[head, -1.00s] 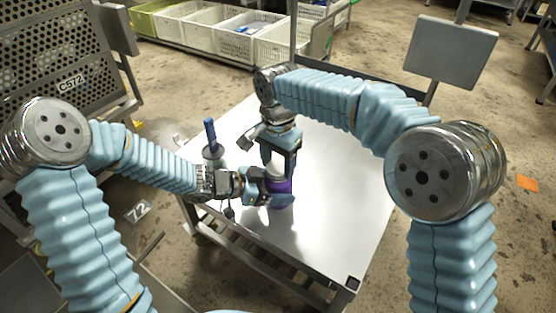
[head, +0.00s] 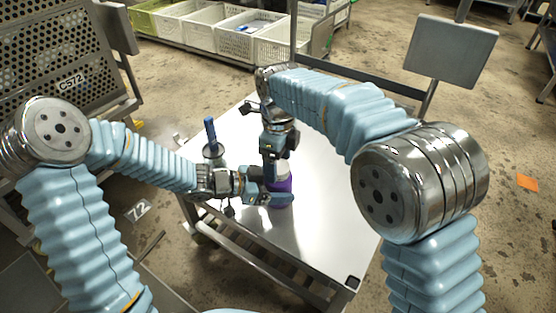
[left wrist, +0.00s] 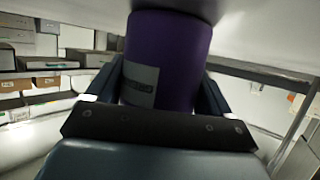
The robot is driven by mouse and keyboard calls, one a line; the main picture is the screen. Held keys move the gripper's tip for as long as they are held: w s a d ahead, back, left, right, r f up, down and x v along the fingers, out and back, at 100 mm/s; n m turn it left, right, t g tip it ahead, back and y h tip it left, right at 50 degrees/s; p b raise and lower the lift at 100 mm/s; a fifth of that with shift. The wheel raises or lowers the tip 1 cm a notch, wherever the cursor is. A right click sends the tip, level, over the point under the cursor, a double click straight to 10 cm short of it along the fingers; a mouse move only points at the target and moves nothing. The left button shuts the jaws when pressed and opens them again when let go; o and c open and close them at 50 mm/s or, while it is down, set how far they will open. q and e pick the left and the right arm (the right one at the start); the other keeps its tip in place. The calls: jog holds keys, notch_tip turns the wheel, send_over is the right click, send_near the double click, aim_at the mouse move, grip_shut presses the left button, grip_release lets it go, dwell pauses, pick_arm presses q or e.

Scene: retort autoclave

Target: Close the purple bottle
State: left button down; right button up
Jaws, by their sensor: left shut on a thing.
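The purple bottle (head: 284,186) stands upright on the white table (head: 330,190). My left gripper (head: 281,195) comes in from the left and is shut on its body. In the left wrist view the purple bottle (left wrist: 167,60) with a grey label sits between the fingers, its top out of frame. My right gripper (head: 276,165) points down from above at the bottle's top. A pale part (head: 284,168), perhaps the cap, shows beside its finger. The right fingers are seen edge-on, so their opening is hidden.
A blue-handled object (head: 210,131) stands on the table left of the bottle, close to my left wrist. A grey panel on a post (head: 452,50) stands at the back right. White crates (head: 235,42) are on a rack behind. The table's right side is clear.

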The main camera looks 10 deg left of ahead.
jog(key=shift+o, duration=0.5)
jog(key=shift+r, duration=0.1)
jog(key=shift+r, duration=2.15)
jog(key=shift+c, duration=0.4)
